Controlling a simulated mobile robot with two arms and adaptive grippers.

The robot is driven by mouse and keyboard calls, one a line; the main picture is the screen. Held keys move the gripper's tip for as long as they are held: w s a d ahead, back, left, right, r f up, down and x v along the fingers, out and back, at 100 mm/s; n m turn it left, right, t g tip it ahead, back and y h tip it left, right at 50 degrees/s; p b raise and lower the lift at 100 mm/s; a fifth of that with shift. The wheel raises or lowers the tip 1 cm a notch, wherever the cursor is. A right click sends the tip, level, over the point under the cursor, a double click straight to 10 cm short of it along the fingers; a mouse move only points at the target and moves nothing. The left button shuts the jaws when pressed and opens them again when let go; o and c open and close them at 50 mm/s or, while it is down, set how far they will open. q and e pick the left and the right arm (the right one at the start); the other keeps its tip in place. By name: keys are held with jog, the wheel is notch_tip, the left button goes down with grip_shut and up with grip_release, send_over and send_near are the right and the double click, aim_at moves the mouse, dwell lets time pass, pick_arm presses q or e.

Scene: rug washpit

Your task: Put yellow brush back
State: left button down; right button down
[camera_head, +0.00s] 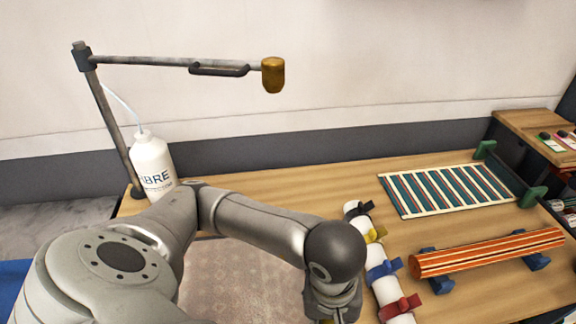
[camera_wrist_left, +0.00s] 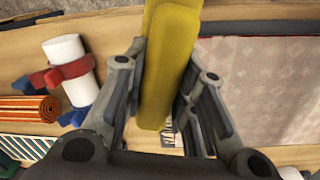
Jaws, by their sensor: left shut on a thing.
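The yellow brush (camera_wrist_left: 168,60) is a long yellow block in the left wrist view. My left gripper (camera_wrist_left: 165,82) is shut on it, with one finger on each side. The brush's upper end runs out of the picture, and the surface beneath is partly hidden. In the head view my left arm reaches over the table from the left, its wrist near the bottom middle. The fingers and brush cannot be made out there. My right gripper is not in view.
A white roll (camera_head: 382,289) with black, yellow, blue and red clips lies right of my wrist. An orange striped roll (camera_head: 485,253) rests on blue supports; a striped rug (camera_head: 450,188) lies behind. A white bottle (camera_head: 152,163) and post stand left. A pale rug (camera_head: 240,278) lies under my arm.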

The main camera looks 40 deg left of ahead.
pick_arm(q)
jog(key=s+n, duration=0.1)
jog(key=s+d+n, duration=0.1)
jog(key=s+d+f+n, duration=0.1)
jog(key=shift+s+g+y, duration=0.1)
jog(key=shift+g+y, duration=0.2)
jog(key=shift+y, duration=0.1)
jog(key=shift+a+b, duration=0.25)
jog(key=shift+b, duration=0.15)
jog(key=shift+n, duration=0.3)
jog(key=w+a+b, duration=0.2)
jog(key=b, duration=0.1)
jog(key=w+a+b, duration=0.1)
jog(key=a, duration=0.1)
jog(key=shift+w+f, duration=0.2)
jog(key=shift+f, duration=0.1)
jog(key=w+a+p, duration=0.1)
jog(key=w+a, duration=1.1)
jog(key=a, duration=0.3)
jog(key=w+a, duration=1.2)
jog(key=a, duration=0.3)
jog(key=shift+w+a+f+b, duration=0.1)
jog(key=shift+a+f+b, duration=0.05)
jog(key=shift+f+b, duration=0.8)
jog(key=shift+w+a+f+b, duration=0.1)
jog(key=shift+f+b, duration=0.55)
jog(key=shift+f, duration=0.55)
jog(key=shift+w+a+f+b, duration=0.1)
jog(key=shift+a+f+b, duration=0.05)
jog(key=shift+f+b, duration=0.8)
